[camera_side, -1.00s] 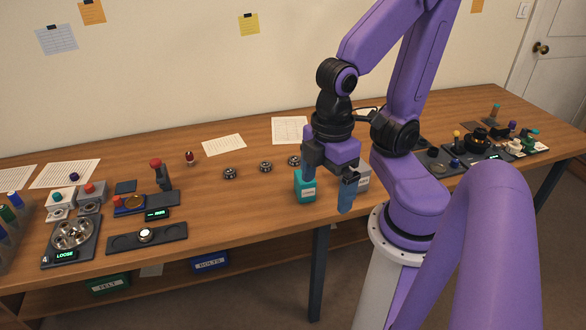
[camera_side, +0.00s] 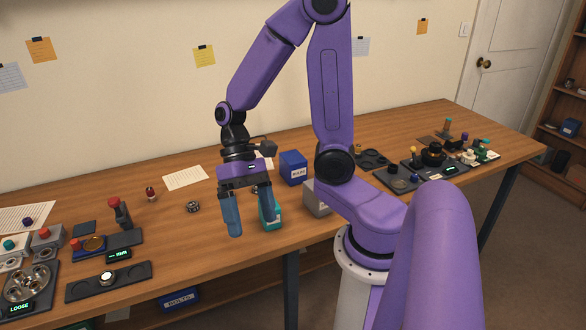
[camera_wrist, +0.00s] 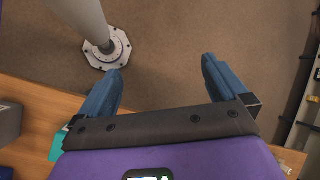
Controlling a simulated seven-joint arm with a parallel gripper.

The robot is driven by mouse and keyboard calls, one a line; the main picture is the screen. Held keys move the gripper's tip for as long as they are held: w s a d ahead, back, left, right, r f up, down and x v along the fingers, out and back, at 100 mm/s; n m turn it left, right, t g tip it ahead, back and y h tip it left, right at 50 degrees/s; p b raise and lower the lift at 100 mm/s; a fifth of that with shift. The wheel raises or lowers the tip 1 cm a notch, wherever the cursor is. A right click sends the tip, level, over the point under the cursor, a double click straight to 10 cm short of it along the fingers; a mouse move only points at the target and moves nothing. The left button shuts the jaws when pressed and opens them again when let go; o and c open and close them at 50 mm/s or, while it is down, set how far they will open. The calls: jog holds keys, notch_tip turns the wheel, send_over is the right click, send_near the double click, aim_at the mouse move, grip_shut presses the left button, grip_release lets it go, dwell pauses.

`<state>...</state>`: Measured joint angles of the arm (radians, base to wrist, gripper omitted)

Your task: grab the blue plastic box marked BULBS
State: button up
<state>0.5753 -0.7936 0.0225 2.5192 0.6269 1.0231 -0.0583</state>
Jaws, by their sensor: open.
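A blue box (camera_side: 293,165) with a white label stands on the table behind and to the right of my gripper; its lettering is too small to read surely. Another blue box (camera_side: 180,300) with a label shows below the table on the lower shelf, its wording also unclear. My gripper (camera_side: 250,220) is open and empty, pointing down near the table's front edge. Its right finger overlaps a teal box (camera_side: 271,216) in the side view; contact cannot be told.
A grey box (camera_side: 317,198) stands right of the teal one, partly behind my arm. The teal box (camera_wrist: 57,146) and grey box (camera_wrist: 8,122) edge into the wrist view. A metal ring part (camera_side: 193,207) and a dark tray (camera_side: 108,282) lie to the left.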

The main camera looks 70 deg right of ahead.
jog(key=w+d+m+t+y, duration=0.3)
jog(key=w+m+t+y, duration=0.3)
jog(key=w+m, duration=0.55)
jog(key=w+d+m+t, duration=0.4)
jog(key=d+m+t, duration=0.2)
jog(key=m, duration=0.1)
jog(key=m+t+h, duration=0.2)
jog(key=m+h, duration=1.9)
jog(key=m, duration=0.3)
send_near(293, 156)
jog(key=shift+x, duration=4.65)
jog(key=shift+c, duration=0.3)
